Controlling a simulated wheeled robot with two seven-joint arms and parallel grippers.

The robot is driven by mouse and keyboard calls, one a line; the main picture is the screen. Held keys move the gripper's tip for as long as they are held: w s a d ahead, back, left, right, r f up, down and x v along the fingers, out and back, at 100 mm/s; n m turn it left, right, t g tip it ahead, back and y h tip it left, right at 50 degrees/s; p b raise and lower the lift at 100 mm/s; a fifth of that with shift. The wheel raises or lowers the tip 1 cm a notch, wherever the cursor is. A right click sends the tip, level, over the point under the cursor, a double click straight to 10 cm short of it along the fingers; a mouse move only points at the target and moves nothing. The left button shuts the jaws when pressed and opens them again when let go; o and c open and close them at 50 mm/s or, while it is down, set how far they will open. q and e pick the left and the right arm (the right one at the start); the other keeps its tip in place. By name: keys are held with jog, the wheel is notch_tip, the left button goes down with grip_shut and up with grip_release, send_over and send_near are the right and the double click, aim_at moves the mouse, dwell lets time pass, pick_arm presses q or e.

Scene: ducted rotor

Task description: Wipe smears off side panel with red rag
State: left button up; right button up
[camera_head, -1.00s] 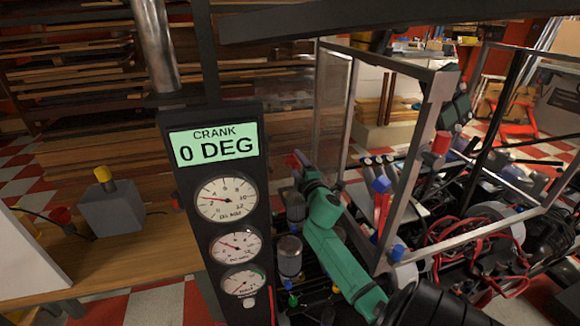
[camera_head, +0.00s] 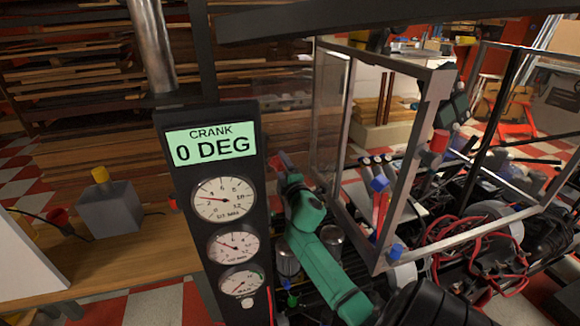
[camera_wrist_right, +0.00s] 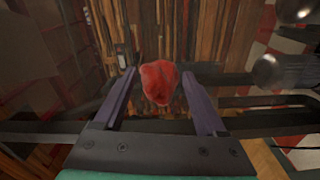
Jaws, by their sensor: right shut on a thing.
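My right gripper (camera_head: 284,172), on a green arm, is shut on a bunched red rag (camera_head: 276,160) beside the dark gauge column. In the right wrist view the rag (camera_wrist_right: 160,83) sits between the two purple-grey fingers of the gripper (camera_wrist_right: 158,73). A clear side panel (camera_head: 328,115) in a metal frame stands upright to the right of the rag, with a visible gap in the head view. The panel looks hazy; I cannot make out separate smears on it. My left gripper is not in view.
The gauge column (camera_head: 216,195) reading "CRANK 0 DEG" stands close left of my right gripper. Levers with blue (camera_head: 379,184) and red (camera_head: 440,141) caps and red cables (camera_head: 470,245) lie to the right. A wooden bench (camera_head: 130,260) is at the left.

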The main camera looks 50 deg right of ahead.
jog(key=shift+w+a, duration=0.4)
jog(key=shift+a, duration=0.35)
jog(key=shift+s, duration=0.1)
jog(key=shift+p+v, duration=0.5)
jog(key=shift+v, duration=2.45)
jog(key=shift+s, duration=0.1)
jog(key=shift+s+a, duration=0.15)
jog(key=shift+s, duration=0.2)
jog(key=shift+v, duration=1.05)
